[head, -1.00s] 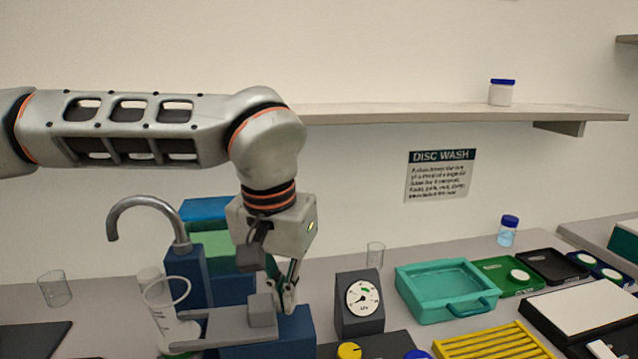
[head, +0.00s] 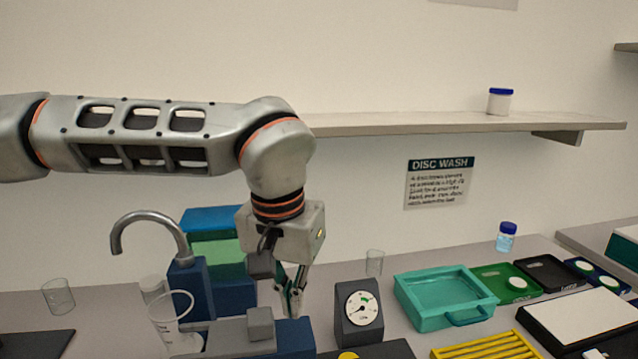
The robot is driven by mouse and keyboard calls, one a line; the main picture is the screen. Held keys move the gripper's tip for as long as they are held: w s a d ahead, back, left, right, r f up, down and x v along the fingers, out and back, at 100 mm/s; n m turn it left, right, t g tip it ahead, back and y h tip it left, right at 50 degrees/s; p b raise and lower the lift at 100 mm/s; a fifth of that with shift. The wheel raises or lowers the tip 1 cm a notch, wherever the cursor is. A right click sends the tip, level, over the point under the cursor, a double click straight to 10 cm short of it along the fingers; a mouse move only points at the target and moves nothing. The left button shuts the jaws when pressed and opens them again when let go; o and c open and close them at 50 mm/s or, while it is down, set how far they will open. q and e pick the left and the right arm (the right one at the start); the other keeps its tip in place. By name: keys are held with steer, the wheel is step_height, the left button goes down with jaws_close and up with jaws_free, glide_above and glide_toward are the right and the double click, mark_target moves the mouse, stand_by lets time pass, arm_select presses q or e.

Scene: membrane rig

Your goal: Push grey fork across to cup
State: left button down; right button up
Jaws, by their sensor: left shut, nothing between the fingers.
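The grey fork (head: 233,336) lies flat on a blue block (head: 295,338), with a raised grey block on its right end. Its prongs point left and reach either side of the lower part of the clear cup (head: 168,325), which stands upright with a ring-like rim. I cannot tell whether they touch. My left gripper (head: 292,312) is shut and empty, pointing down just right of the fork's raised block, with a small gap showing between them. My right gripper is not in view.
A grey tap (head: 150,217) on a blue post arches behind the cup. A dial gauge (head: 359,311) stands close to the right of my left gripper. A teal tray (head: 428,317) and yellow rack (head: 487,349) lie further right. An empty glass (head: 58,296) is at left.

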arm_select(q)
steer(key=shift+r+p, duration=0.5)
steer(key=shift+r, duration=0.3)
step_height(320, 180, up, 5)
steer(key=shift+f, duration=0.1)
